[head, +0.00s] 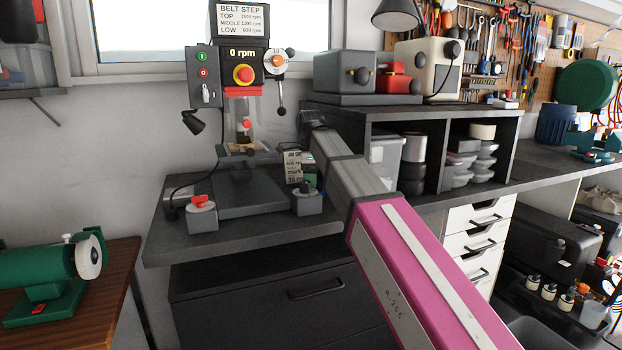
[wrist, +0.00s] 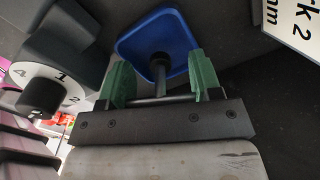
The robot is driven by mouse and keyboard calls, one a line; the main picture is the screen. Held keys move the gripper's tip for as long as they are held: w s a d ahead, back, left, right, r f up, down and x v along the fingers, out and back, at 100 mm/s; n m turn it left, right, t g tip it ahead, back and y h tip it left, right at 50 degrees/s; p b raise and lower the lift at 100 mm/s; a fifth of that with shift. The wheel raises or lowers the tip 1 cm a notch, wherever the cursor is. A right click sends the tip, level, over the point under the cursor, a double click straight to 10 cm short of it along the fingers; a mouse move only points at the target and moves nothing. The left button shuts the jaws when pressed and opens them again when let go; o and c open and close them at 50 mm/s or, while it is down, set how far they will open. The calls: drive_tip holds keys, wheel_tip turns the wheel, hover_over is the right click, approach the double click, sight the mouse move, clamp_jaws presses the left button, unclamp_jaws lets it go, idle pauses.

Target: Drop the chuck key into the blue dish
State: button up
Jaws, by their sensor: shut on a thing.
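The chuck key (wrist: 160,82) is a dark T-shaped tool in the wrist view. Its crossbar lies between the green fingers of my gripper (wrist: 160,76), which is shut on it. Its shaft points away from the wrist, toward the blue dish (wrist: 143,38). The dish is a rounded square and shows behind the key's end, which overlaps it in the picture. I cannot tell the gap between key and dish. In the head view my arm reaches to the right side of the drill press (head: 240,130). The key and dish cannot be made out there.
A white sign (wrist: 295,28) stands close by at the upper right of the wrist view; it also shows in the head view (head: 292,167). A numbered dial with a black knob (wrist: 42,97) is close on the left. A grey box with a red switch (head: 201,215) stands on the bench.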

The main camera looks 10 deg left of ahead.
drive_tip(key=shift+f, duration=0.45)
drive_tip(key=o, duration=1)
drive_tip(key=shift+r, duration=0.15)
